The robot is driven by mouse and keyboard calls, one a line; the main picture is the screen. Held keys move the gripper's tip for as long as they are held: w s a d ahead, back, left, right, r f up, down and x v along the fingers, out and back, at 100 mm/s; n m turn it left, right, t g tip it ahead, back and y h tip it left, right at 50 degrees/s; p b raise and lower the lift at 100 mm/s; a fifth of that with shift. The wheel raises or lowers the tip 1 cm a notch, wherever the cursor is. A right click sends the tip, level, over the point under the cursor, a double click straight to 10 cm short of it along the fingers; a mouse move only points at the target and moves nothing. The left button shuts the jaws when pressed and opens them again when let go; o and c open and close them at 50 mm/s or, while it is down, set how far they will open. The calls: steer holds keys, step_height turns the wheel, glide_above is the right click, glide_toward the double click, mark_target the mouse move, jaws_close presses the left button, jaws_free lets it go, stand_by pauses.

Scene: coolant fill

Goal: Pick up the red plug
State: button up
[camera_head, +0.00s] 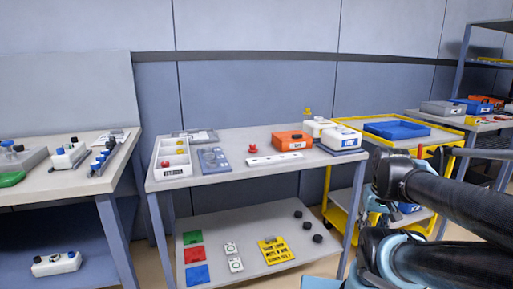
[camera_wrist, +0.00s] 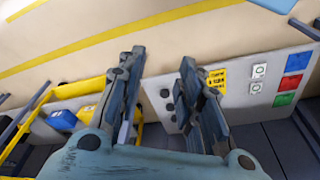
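A small red piece (camera_head: 252,148) stands on the middle table top, left of an orange box. Another small red piece (camera_head: 165,163) sits in the white compartment tray (camera_head: 174,173) at the table's left end. I cannot tell which of them is the red plug. In the wrist view my gripper (camera_wrist: 161,62) is open, its two fingers apart with nothing between them. It points at the floor and the lower shelf, and neither red piece shows there. In the head view my arm is at the right, away from both red pieces.
The middle table (camera_head: 228,178) also holds a grey plate (camera_head: 213,159), a white strip (camera_head: 275,159), the orange box (camera_head: 292,140) and white containers (camera_head: 341,138). A yellow cart (camera_head: 345,122) with a blue tray (camera_head: 397,130) stands right. Coloured squares lie on the lower shelf (camera_head: 222,232).

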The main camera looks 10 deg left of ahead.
steer(key=shift+w, duration=0.45)
steer(key=o, duration=0.4)
steer(key=shift+r, duration=0.1)
steer(key=shift+w+a+r+n, duration=0.15)
steer(key=shift+a+r, duration=0.1)
steer(key=shift+r, duration=0.35)
steer(key=shift+w+a+r+n, duration=0.1)
steer(key=shift+a+r+n, duration=0.1)
steer(key=shift+r, duration=0.4)
steer(key=w+a+r+n+t+y, duration=0.15)
steer(key=w+a+r+n, duration=0.45)
steer(key=w+a+r, duration=1.6)
steer(key=w+a+r+n+y, duration=0.1)
steer(key=a+r, duration=0.1)
steer(key=a, duration=0.7)
steer(key=w+a+r+n+y, duration=0.1)
steer(key=w+a+r+n, duration=0.15)
steer(key=a, duration=0.65)
steer(key=m, duration=0.1)
glide_above(254, 145)
steer(key=s+d, duration=0.1)
steer(key=shift+g, duration=0.35)
step_height(254, 145, down, 11)
steer(key=shift+s+d+r, duration=0.1)
steer(key=shift+d, duration=0.05)
steer(key=shift+x, duration=2.6)
